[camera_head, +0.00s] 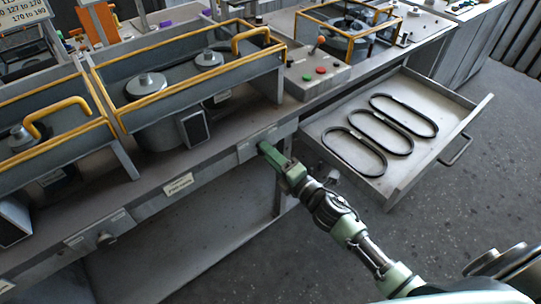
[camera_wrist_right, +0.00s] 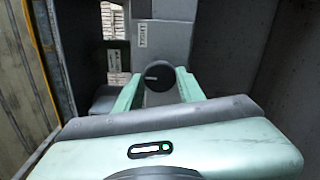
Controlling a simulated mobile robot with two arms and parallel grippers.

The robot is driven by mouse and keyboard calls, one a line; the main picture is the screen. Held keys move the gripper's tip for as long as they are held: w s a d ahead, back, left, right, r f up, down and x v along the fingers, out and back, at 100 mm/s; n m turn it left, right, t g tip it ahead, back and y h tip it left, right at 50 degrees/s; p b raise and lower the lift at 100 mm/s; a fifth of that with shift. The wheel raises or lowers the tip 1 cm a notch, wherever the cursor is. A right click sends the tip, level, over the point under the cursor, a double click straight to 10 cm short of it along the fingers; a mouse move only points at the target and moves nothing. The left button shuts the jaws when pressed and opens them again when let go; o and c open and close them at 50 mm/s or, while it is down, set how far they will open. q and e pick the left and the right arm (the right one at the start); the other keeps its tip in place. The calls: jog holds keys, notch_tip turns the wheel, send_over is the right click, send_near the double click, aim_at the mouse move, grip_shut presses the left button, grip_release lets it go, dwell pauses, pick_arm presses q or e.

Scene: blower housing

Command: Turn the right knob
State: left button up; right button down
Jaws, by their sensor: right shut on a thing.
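The right knob (camera_wrist_right: 158,76) is round and dark with a small pale mark, seen in the right wrist view between my two green fingers. My right gripper (camera_wrist_right: 160,90) is shut on it, with a finger on either side. In the head view my right gripper (camera_head: 266,151) reaches the front face of the workbench (camera_head: 222,165) from the lower right and covers the knob there. Another knob (camera_head: 106,240) sits farther left on the same front face. My left gripper is not in view.
An open drawer (camera_head: 335,170) with several black belts stands out just right of my right arm. Yellow-railed grey housings (camera_head: 190,65) stand on the bench top. A control box (camera_head: 315,75) with buttons and a lever stands above the drawer. The floor in front is clear.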

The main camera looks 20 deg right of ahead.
jog(key=shift+f, duration=0.1)
dwell(0.3)
jog(key=c, duration=0.9)
grip_release()
jog(key=b+v, duration=0.1)
jog(key=v, duration=0.7)
